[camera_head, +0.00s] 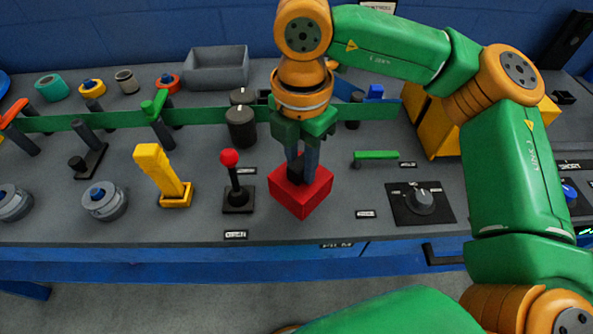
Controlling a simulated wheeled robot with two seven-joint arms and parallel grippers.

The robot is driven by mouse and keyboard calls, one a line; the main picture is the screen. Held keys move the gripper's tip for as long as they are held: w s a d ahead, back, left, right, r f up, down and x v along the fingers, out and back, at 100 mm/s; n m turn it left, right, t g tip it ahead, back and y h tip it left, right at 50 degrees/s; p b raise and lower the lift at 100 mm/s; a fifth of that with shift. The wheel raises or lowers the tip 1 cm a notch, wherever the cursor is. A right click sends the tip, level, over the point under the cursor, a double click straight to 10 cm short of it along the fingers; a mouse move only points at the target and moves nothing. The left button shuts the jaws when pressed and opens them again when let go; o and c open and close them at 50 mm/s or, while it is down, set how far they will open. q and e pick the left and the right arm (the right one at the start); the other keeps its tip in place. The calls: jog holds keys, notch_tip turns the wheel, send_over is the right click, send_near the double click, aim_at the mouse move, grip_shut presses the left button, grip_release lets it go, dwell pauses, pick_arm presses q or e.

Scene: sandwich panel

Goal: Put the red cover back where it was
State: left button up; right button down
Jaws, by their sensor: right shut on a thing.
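The red cover (301,198) is a box-like red piece at the front middle of the grey panel, to the right of the red-knobbed joystick. My right gripper (301,174) comes down from above, and its fingers are shut on a dark part at the top of the cover. The cover looks at panel level, but whether it touches the surface is hard to tell. What is beneath it is hidden. My left gripper is not in the view.
The joystick (234,181) stands close on the left, with a yellow lever (162,176) beyond it. A green bar (376,155) and a rotary knob (420,201) lie to the right. A grey bin (217,68) and dark knobs (241,127) stand behind.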

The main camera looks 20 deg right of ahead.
jog(key=f, duration=0.4)
jog(key=shift+w+a, duration=0.1)
jog(key=shift+w, duration=0.1)
jog(key=shift+f+b, duration=0.15)
jog(key=shift+b, duration=0.15)
jog(key=c, duration=0.6)
grip_release()
jog(key=shift+r+p, duration=0.35)
jog(key=shift+r, duration=0.15)
notch_tip(320, 180, up, 12)
jog(key=shift+f, duration=0.2)
